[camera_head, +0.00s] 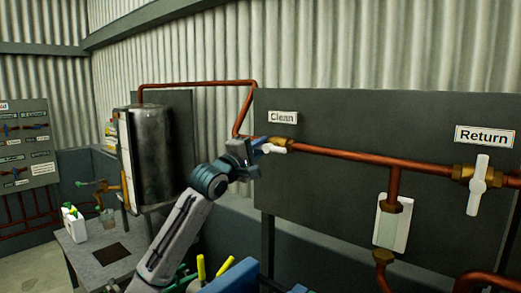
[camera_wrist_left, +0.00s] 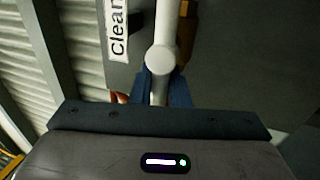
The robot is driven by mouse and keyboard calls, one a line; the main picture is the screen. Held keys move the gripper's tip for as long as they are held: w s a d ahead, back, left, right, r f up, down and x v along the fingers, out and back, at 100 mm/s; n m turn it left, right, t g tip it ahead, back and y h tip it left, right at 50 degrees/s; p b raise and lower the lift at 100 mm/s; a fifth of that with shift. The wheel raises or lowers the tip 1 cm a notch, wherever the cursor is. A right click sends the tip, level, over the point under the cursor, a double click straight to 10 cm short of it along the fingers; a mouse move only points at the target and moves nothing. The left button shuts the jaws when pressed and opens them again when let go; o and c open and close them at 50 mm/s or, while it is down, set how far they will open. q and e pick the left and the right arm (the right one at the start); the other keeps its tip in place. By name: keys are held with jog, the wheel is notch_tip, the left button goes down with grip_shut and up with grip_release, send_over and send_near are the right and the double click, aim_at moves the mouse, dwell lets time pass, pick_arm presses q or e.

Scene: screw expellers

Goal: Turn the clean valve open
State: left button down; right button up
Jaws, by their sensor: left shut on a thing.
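The clean valve's white handle (camera_head: 274,149) sits on the copper pipe just below the "Clean" sign (camera_head: 283,117). In the head view its visible end points roughly along the pipe, and the rest is hidden by my left gripper (camera_head: 259,145). The left wrist view shows the white handle (camera_wrist_left: 163,55) with its round hub, its near end between the blue fingers of the left gripper (camera_wrist_left: 166,92). The left gripper is shut on this handle. The brass valve body (camera_wrist_left: 187,30) is partly visible behind it. My right gripper is not in view.
The return valve's white handle (camera_head: 478,184) stands nearly upright at the right, below the "Return" sign (camera_head: 484,136). A white box-like fitting (camera_head: 391,228) hangs below the copper pipe (camera_head: 350,155). A metal tank (camera_head: 152,150) stands left of my arm.

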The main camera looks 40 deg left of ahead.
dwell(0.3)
pick_arm(q)
jog(key=c, duration=1.5)
grip_release()
jog(key=shift+o, duration=0.2)
jog(key=shift+s+f, duration=0.1)
jog(key=shift+s+f+b, duration=0.15)
jog(key=shift+s+b, duration=0.1)
jog(key=shift+b, duration=0.1)
jog(key=b+v, duration=0.7)
jog(key=v, duration=0.3)
jog(key=shift+b, duration=0.35)
jog(key=shift+a, duration=0.1)
jog(key=shift+r, duration=0.2)
